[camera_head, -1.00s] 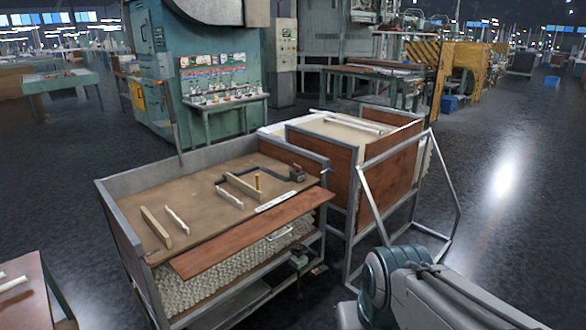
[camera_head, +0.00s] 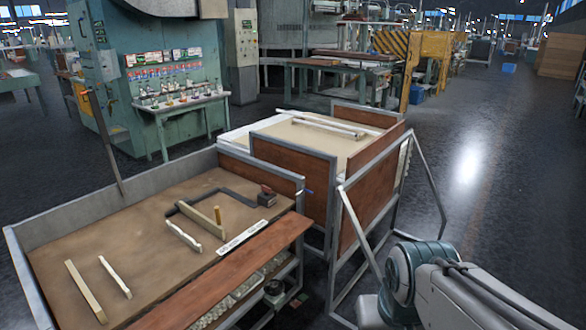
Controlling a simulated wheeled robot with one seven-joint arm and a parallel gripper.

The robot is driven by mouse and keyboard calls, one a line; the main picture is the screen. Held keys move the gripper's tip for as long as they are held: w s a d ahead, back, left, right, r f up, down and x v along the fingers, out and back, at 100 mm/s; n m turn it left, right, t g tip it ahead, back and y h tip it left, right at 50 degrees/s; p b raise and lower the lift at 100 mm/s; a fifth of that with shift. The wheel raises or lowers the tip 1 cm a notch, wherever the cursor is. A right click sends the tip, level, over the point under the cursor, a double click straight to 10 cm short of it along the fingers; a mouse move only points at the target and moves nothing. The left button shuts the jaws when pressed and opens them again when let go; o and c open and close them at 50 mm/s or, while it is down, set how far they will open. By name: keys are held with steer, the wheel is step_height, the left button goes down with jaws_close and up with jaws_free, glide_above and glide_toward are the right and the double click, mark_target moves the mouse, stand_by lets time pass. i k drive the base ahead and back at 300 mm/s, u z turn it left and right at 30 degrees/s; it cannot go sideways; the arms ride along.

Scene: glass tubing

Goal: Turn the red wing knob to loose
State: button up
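A small dark block with a reddish top (camera_head: 267,194) sits near the right end of the brown workbench top (camera_head: 75,240). It is too small for me to tell whether the reddish part is the wing knob or how it is turned. A dark bent strip (camera_head: 205,194) runs from the block to the left along the bench. My gripper is out of view. Only links of my arm show at the lower right, apart from the bench.
Wooden and white bars lie on the bench, with a short upright orange peg (camera_head: 217,215) beside one. A reddish board (camera_head: 220,275) runs along the front edge. A brown-panelled bin (camera_head: 290,165) and slanted metal frame (camera_head: 365,240) stand right. Open floor (camera_head: 490,230) lies further right.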

mark_target(267, 190)
steer(key=u, duration=0.3)
steer(key=i, duration=2.05)
steer(key=u, duration=0.65)
